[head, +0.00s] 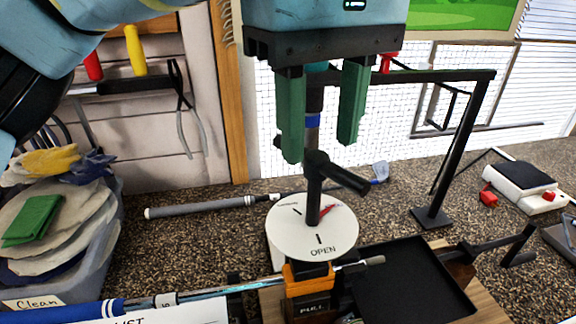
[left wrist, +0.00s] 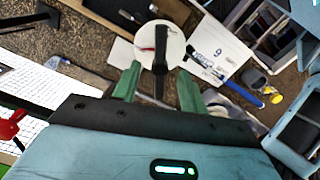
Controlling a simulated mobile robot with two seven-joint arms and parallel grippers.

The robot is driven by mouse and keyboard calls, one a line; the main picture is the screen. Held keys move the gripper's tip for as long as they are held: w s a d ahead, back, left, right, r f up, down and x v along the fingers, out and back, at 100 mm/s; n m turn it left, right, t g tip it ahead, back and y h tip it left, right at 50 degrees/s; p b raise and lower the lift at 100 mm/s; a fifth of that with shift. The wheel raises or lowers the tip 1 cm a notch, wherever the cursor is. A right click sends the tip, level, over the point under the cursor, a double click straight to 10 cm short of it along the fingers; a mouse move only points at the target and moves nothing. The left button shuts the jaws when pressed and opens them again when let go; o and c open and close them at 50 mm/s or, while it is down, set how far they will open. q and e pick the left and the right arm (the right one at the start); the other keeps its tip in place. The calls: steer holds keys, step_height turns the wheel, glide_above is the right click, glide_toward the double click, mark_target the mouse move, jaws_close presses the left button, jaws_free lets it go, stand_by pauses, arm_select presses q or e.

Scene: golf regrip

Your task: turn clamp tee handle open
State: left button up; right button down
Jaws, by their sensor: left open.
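The black clamp tee handle (head: 340,177) stands upright on a white round dial (head: 285,240) marked OPEN at its near side. A red pointer (head: 328,211) beside the stem does not line up with the OPEN mark. My left gripper (head: 320,150) points down with its green fingers apart, at or just above the handle's crossbar. In the left wrist view the tee handle (left wrist: 159,75) lies between the open fingers (left wrist: 158,82), with the white dial (left wrist: 172,45) beyond. I cannot tell whether the fingers touch the handle. My right gripper is out of view.
A golf club with a grey grip (head: 200,208) lies behind the dial. A blue-gripped club (head: 60,311) crosses the front, near the orange clamp part (head: 308,283). A black tray (head: 410,285) is to the right, a bin of rags (head: 85,265) to the left. A black frame (head: 460,145) stands behind.

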mark_target(317, 169)
arm_select(q)
steer(key=shift+w+a+r, duration=0.1)
steer(key=shift+w+a, duration=0.05)
steer(key=shift+a, duration=0.05)
steer(key=shift+d, duration=0.1)
steer(key=shift+f, duration=0.4)
step_height(317, 169, down, 6)
steer(key=shift+r+b, duration=0.1)
steer(key=shift+b, duration=0.45)
steer(key=shift+f, duration=0.55)
steer(key=shift+c, duration=0.4)
